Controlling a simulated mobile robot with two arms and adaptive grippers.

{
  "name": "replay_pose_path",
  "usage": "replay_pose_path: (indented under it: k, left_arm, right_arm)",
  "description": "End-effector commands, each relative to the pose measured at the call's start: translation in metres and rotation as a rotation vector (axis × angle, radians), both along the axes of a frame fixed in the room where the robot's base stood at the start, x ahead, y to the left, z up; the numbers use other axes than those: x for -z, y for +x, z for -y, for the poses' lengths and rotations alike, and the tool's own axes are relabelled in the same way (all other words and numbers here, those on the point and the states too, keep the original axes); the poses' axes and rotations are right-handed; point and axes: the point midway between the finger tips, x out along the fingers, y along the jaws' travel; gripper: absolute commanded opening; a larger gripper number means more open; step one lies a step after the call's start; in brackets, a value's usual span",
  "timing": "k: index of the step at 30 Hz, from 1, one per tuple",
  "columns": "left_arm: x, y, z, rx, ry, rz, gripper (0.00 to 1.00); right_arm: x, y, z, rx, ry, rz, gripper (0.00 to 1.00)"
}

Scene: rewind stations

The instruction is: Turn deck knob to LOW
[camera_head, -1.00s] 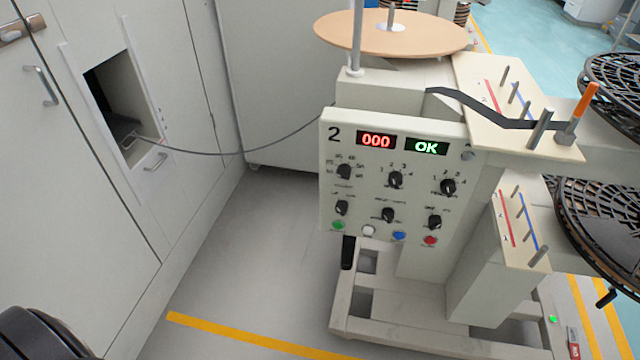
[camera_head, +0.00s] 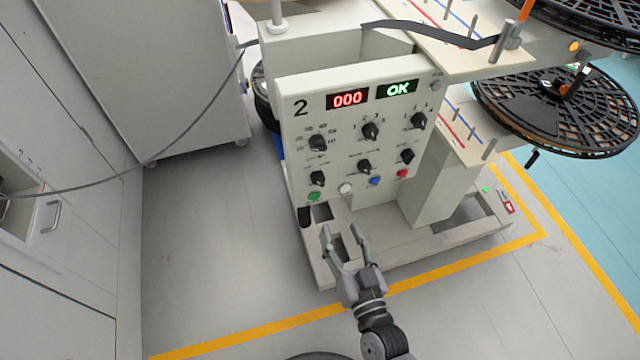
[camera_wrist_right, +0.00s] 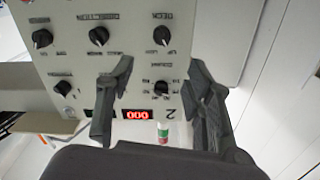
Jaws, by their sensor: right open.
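The control panel of station 2 (camera_head: 352,135) is off-white, with red 000 and green OK displays and two rows of black knobs. The deck knob (camera_head: 317,178) is at the left of the lower row; it also shows in the right wrist view (camera_wrist_right: 162,36), where the panel is upside down and the word DECK is beside it. I cannot read its pointer setting. My right gripper (camera_head: 341,237) is open and empty, below the knob in the head view and apart from it. In the wrist view its fingers frame the panel. My left gripper is not in view.
Green (camera_head: 313,196), white, blue and red buttons line the panel's lower edge. The direction knob (camera_head: 364,167) is to the right of the deck knob. A grey cable (camera_head: 190,137) hangs from the left cabinets to the station. Clear floor (camera_head: 210,250) lies left of it.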

Motion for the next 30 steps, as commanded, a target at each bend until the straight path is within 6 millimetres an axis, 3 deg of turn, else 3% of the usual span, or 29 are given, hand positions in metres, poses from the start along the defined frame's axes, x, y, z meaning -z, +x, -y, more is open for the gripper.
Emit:
replay_pose_path:
  k: [6, 15, 21, 30]
  left_arm:
    - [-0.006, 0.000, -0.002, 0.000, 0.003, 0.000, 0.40]
    - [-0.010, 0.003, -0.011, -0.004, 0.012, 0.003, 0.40]
    - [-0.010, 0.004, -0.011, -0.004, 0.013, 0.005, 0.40]
    - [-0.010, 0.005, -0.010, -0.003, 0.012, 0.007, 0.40]
  right_arm:
    - [-0.003, 0.048, -0.016, 0.000, 0.002, 0.003, 0.48]
    - [-0.002, 0.104, -0.034, -0.001, 0.000, 0.000, 0.48]
    - [-0.001, 0.122, -0.040, -0.001, 0.001, -0.001, 0.48]
    - [0.000, 0.126, -0.041, 0.000, 0.000, -0.002, 0.48]
